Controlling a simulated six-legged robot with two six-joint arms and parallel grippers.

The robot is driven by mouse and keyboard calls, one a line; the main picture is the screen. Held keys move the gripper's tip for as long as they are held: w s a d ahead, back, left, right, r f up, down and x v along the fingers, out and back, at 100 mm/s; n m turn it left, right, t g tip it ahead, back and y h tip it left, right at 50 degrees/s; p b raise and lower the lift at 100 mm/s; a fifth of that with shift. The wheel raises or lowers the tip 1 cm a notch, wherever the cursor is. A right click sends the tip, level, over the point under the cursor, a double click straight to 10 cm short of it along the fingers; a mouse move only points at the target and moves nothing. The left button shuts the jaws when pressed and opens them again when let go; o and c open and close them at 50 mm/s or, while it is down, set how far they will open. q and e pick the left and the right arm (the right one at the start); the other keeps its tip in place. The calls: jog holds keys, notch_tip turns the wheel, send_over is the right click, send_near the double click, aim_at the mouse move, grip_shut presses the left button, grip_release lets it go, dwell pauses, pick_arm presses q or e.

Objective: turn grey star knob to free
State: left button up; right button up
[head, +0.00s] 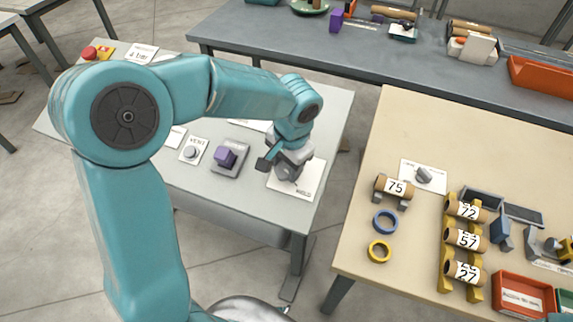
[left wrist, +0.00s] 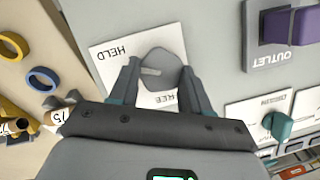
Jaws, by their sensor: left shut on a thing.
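The grey star knob (left wrist: 160,70) sits on a white card (left wrist: 112,58) lettered HELD and FREE, in the left wrist view. A lighter mark on the knob lies towards its left side in that view. My left gripper (head: 283,171) is over the same card (head: 307,180) on the grey table in the head view. In the left wrist view its two fingers (left wrist: 162,84) stand on either side of the knob and are shut on it. The gripper hides most of the knob in the head view. My right gripper is in neither view.
A purple knob (head: 225,156) on a grey plate and a round grey VENT knob (head: 192,152) stand left of the gripper. A gap separates this table from the beige table (head: 400,125), which bears numbered rolls, rings (head: 380,251) and another grey knob (head: 423,174).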

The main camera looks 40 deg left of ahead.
pick_arm(q)
jog(key=n+h+b, duration=0.1)
jog(key=n, duration=0.2)
jog(key=shift+a+f, duration=0.1)
jog(key=shift+a, duration=0.05)
jog(key=n+b, duration=0.2)
jog(key=n, duration=0.1)
jog(key=shift+a+n+h, duration=0.15)
jog(key=shift+n+h, duration=0.15)
jog(key=shift+h, duration=0.1)
jog(key=n+b, duration=0.1)
jog(key=n, duration=0.2)
jog(key=shift+a+n+t+h, duration=0.1)
jog(key=shift+n+t+h, duration=0.2)
jog(key=shift+t+h, duration=0.1)
jog(key=n+t+b, duration=0.1)
jog(key=n, duration=0.3)
jog(key=shift+s+h+b, duration=0.15)
jog(key=shift+h+b, duration=0.25)
jog(key=n+t+b, duration=0.1)
jog(key=n, duration=0.3)
jog(key=shift+s+a+n, duration=0.1)
jog(key=shift+s+n, duration=0.05)
jog(key=shift+n, duration=0.15)
jog(key=shift+n+t, duration=0.5)
jog(key=shift+n, duration=1.2)
jog(key=o, duration=1.1)
jog(key=shift+s, duration=0.1)
jog(key=shift+c, duration=0.2)
